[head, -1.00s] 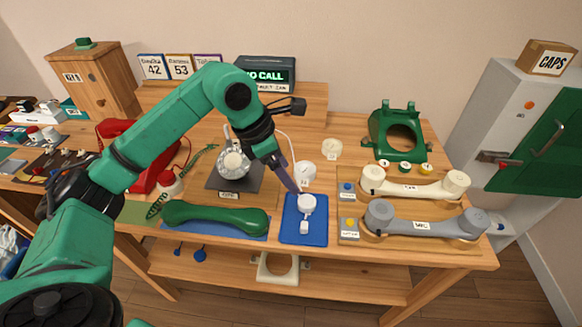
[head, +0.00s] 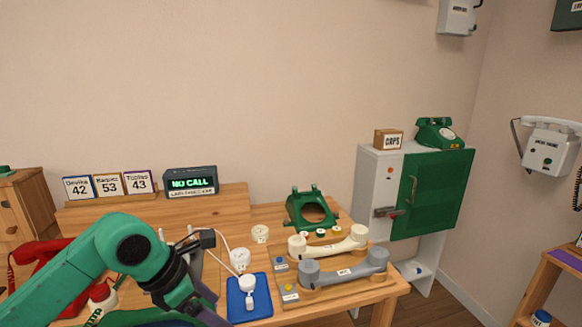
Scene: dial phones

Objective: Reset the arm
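My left arm comes in from the lower left. Its gripper (head: 207,312) points down near the bottom edge, left of the blue tray (head: 262,306). Its fingertips are partly cut off and too unclear to show open or shut. I see nothing clearly held in it. My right gripper is not in view. A small white part (head: 248,284) stands on the blue tray. The arm hides much of the left side of the table.
A cream handset (head: 328,243) and a grey handset (head: 343,268) lie at the table's right. A green phone body (head: 296,212) stands behind them. A display (head: 190,182) reads NO CALL. A red phone (head: 45,255) is at left. A cabinet (head: 382,170) stands right of the table.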

